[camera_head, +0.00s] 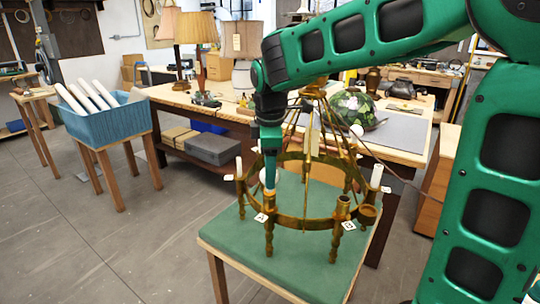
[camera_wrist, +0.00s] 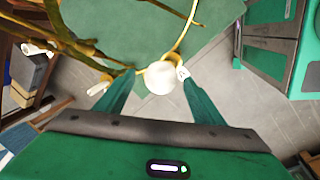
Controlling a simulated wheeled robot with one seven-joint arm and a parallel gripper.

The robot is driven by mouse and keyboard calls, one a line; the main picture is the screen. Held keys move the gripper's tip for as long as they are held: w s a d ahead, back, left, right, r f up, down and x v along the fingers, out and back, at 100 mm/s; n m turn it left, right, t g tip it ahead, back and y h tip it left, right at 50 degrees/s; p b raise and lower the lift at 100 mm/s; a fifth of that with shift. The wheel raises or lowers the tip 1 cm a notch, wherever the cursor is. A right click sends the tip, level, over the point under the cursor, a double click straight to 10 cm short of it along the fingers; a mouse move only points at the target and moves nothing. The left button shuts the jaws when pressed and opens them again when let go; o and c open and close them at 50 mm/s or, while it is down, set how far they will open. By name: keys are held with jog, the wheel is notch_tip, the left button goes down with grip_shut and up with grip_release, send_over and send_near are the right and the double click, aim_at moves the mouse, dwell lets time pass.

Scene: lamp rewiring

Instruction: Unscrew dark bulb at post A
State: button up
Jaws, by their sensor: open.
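A brass ring chandelier (camera_head: 305,222) stands on a green-topped table (camera_head: 240,238), with posts and small white tags around its ring. My gripper (camera_head: 269,185) points down over the front-left post, next to a tag (camera_head: 262,217) whose letter I cannot read surely. In the wrist view a round bulb (camera_wrist: 160,78) sits between the two spread fingers of my gripper (camera_wrist: 157,74). It looks pale white there, not clearly dark. The fingers are open on either side of it; I cannot tell whether they touch it. In the head view the fingers mostly hide this bulb.
Pale candle-like bulbs stand on other posts, one at the right (camera_head: 376,176). An empty-looking brass cup (camera_head: 343,205) stands at the front right. Thin chandelier arms rise close beside my gripper. A blue bin (camera_head: 105,125) of white tubes is at left. A workbench (camera_head: 400,150) with lamps stands behind.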

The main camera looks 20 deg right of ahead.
jog(key=shift+w+d+f, duration=0.1)
jog(key=shift+w+f, duration=0.05)
jog(key=shift+f, duration=0.55)
jog(key=shift+c, duration=0.2)
jog(key=c, duration=1.1)
jog(key=shift+o, duration=0.4)
jog(key=shift+r, duration=0.1)
jog(key=n, duration=0.2)
jog(key=n+y, duration=0.1)
jog(key=n, duration=0.2)
jog(key=shift+w+d+r+n, duration=0.1)
jog(key=shift+w+d+n, duration=0.1)
jog(key=shift+n, duration=0.1)
jog(key=shift+n+y, duration=0.4)
jog(key=shift+n, duration=0.8)
